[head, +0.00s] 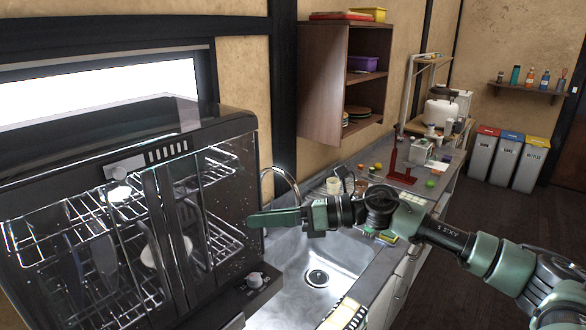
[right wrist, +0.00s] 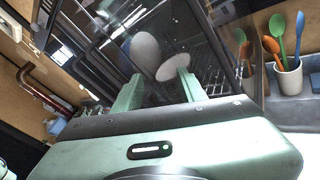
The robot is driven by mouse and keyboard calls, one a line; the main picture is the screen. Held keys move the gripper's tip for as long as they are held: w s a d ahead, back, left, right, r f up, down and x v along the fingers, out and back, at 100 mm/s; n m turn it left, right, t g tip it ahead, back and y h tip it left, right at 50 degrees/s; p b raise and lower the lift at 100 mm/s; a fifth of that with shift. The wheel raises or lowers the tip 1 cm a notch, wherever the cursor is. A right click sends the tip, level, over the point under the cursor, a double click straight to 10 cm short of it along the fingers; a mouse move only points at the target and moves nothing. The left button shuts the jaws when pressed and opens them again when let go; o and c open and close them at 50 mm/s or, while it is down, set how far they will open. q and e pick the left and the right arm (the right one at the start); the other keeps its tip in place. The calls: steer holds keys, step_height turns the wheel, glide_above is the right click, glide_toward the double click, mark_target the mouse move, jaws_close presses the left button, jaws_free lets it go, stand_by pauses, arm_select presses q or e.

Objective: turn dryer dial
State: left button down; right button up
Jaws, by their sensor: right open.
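The dish dryer (head: 150,235) is a dark cabinet with glass doors, filling the left of the head view. The dial cannot be made out there. My left gripper is not in view.
A metal sink (head: 325,268) with a curved faucet (head: 283,180) lies right of the dryer, under my right arm. A cup with coloured utensils (right wrist: 288,78) stands beside the dryer. A wooden wall shelf (head: 325,85) hangs above the counter.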

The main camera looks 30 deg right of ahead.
steer(key=d+r+m+t, duration=0.1)
steer(key=m, duration=0.1)
steer(key=w+d+r+m+t, duration=0.1)
steer(key=r+m+t, duration=0.1)
steer(key=w+d+r+m+t+p, duration=0.1)
steer(key=r+m, duration=0.1)
steer(key=m, duration=0.1)
steer(key=shift+w+d+r+t, duration=0.15)
steer(key=shift+w+d+t, duration=0.05)
steer(key=shift+d+t, duration=0.1)
arm_select(q)
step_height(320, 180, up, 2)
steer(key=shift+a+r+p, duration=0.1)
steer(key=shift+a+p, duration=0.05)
steer(key=shift+p, duration=0.3)
arm_select(e)
steer(key=w+d+m+t+h, duration=0.1)
steer(key=m, duration=0.2)
steer(key=w+d+m+t+h, duration=0.1)
steer(key=m+h, duration=0.1)
steer(key=m, duration=0.1)
steer(key=w+d+m+t+h, duration=0.1)
steer(key=w+d+m, duration=0.1)
steer(key=m, duration=0.1)
steer(key=shift+d+r+t+h, duration=0.1)
steer(key=shift+r+t+h, duration=0.2)
steer(key=shift+r, duration=0.1)
steer(key=shift+c, duration=0.2)
